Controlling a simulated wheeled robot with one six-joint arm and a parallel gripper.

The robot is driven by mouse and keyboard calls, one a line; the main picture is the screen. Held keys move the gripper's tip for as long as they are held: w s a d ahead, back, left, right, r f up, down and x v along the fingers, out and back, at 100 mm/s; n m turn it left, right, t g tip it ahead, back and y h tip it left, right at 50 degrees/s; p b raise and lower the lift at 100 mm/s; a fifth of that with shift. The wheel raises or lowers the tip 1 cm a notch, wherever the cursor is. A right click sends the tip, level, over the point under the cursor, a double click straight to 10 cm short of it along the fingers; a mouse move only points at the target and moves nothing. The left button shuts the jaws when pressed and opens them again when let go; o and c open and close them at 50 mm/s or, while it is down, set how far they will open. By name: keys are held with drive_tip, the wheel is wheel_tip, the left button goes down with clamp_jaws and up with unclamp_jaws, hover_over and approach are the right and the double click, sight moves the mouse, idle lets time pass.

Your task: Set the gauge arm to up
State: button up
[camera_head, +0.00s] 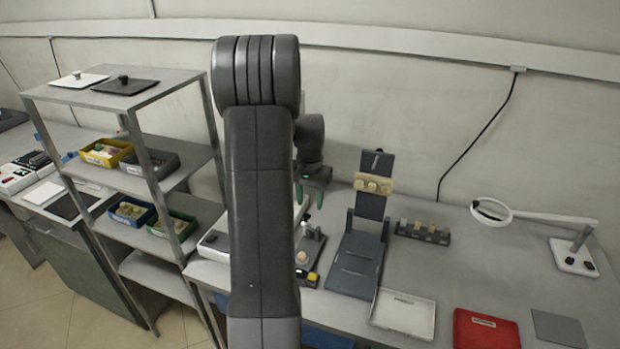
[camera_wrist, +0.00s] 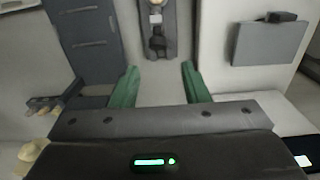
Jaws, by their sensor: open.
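A small dark stand (camera_head: 308,268) on the bench, below my gripper in the head view, appears to carry the gauge arm. In the wrist view its narrow grey base (camera_wrist: 171,14) shows at top centre, with a black jointed piece (camera_wrist: 157,44) on it. I cannot tell for sure whether this piece is the gauge arm, or which way it is set. My gripper (camera_head: 309,196) has green fingers spread apart with nothing between them. In the wrist view the fingertips (camera_wrist: 160,68) lie on either side of the black piece's line, apart from it.
A dark blue fixture (camera_head: 356,262) with an upright back stands right of the stand. A white tray (camera_head: 403,314), red tray (camera_head: 487,329) and magnifier lamp (camera_head: 491,211) lie farther right. A metal shelf rack (camera_head: 150,80) with bins is on the left. My arm hides part of the bench.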

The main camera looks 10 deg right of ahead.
wheel_tip(320, 180, up, 11)
drive_tip(key=shift+r+b, duration=0.15)
drive_tip(key=shift+b, duration=0.3)
